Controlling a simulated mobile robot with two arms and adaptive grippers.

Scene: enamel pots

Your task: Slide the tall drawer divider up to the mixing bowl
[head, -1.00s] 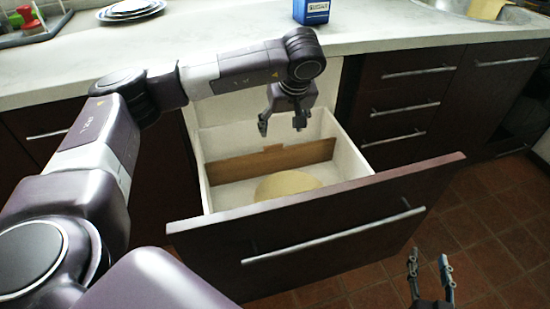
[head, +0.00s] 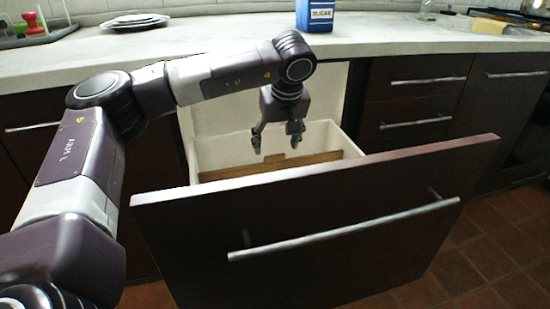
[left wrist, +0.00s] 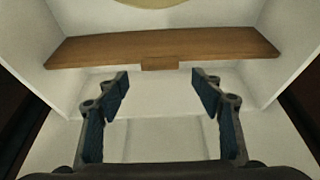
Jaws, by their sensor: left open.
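The tall drawer divider is a brown wooden board (head: 325,158) with a small tab, standing across the inside of the open drawer. It spans the drawer in the left wrist view (left wrist: 215,46). The mixing bowl (left wrist: 150,3) shows only as a pale yellow curved edge at the top of that view, beyond the divider; in the head view the drawer front hides it. My left gripper (head: 275,142) is open and empty, pointing down over the drawer behind the divider. Its two fingers (left wrist: 161,88) flank the tab's line; contact is not visible. My right gripper is out of view.
The white drawer walls (head: 208,153) and high dark drawer front (head: 320,215) with a bar handle enclose the space. The pale countertop (head: 400,38) above holds a blue sugar box (head: 316,14) and stacked plates (head: 135,20).

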